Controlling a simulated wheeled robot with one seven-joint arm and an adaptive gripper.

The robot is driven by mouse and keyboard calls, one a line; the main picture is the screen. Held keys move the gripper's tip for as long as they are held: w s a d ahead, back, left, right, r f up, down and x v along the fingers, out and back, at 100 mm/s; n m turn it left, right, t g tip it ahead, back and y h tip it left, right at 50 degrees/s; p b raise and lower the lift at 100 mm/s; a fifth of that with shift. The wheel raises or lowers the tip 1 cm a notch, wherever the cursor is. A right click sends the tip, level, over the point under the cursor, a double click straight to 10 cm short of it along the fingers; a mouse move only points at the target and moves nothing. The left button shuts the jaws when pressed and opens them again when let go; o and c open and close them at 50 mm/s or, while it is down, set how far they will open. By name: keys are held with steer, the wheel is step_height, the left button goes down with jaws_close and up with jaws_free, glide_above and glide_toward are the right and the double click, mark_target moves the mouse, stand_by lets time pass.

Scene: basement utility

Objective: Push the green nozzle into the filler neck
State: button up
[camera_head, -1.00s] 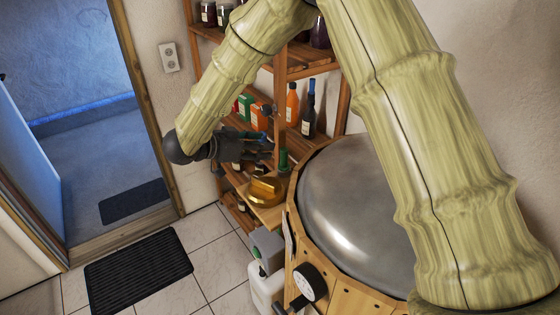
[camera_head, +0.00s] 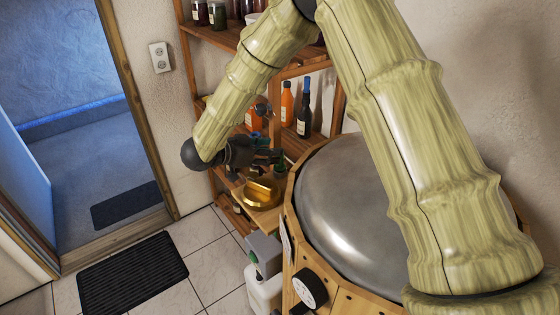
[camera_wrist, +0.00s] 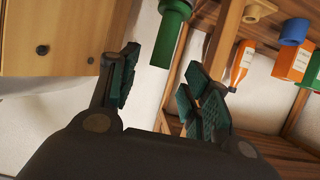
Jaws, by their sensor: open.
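The green nozzle (camera_wrist: 168,40) shows at the top of the wrist view as a green cylinder with a wider collar, cut off by the frame edge. In the head view it is a small dark green upright shape (camera_head: 281,162) by the fingertips. My gripper (camera_wrist: 165,68) is open and empty, its dark green-padded fingers spread to either side of the nozzle's visible end. In the head view my gripper (camera_head: 270,158) is over the small wooden ledge, just left of the nozzle. I cannot make out the filler neck; the nozzle's lower end is hidden.
A brass piece (camera_head: 262,194) sits on the ledge below my gripper. A metal-topped wooden barrel (camera_head: 340,215) stands to the right. The wooden shelf (camera_head: 310,65) behind holds an orange bottle (camera_head: 287,100) and a dark bottle (camera_head: 304,110). A white canister (camera_head: 265,289) stands below.

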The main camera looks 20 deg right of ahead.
mark_target(280, 168)
steer(key=shift+p+x, duration=1.6)
steer(key=shift+x, duration=0.9)
steer(key=shift+f, duration=0.1)
jaws_close()
